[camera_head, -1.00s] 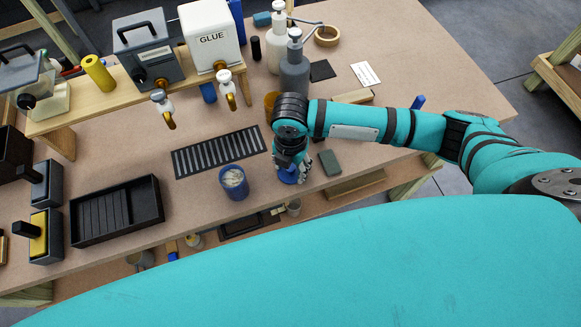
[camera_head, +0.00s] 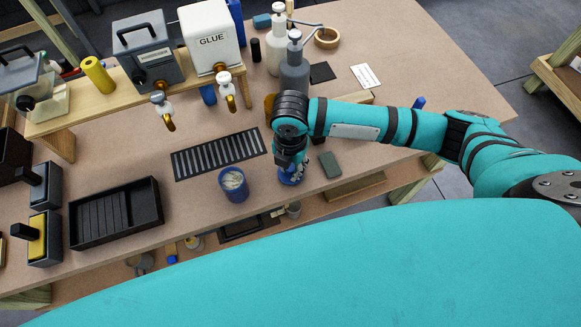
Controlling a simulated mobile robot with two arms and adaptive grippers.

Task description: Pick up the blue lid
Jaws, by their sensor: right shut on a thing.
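The blue lid (camera_head: 291,179) is at my right gripper (camera_head: 290,172), low over the table to the right of the blue cup. The right gripper points down and is shut on the lid; its fingers and wrist hide part of it. I cannot tell whether the lid still touches the table. The blue cup (camera_head: 234,186) stands open near the table's front edge, with pale contents inside. My left gripper is not in view.
A dark slotted mat (camera_head: 218,153) and a black tray (camera_head: 116,212) lie to the left. A dark green block (camera_head: 330,164) lies close right of the gripper. The table's front edge is near.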

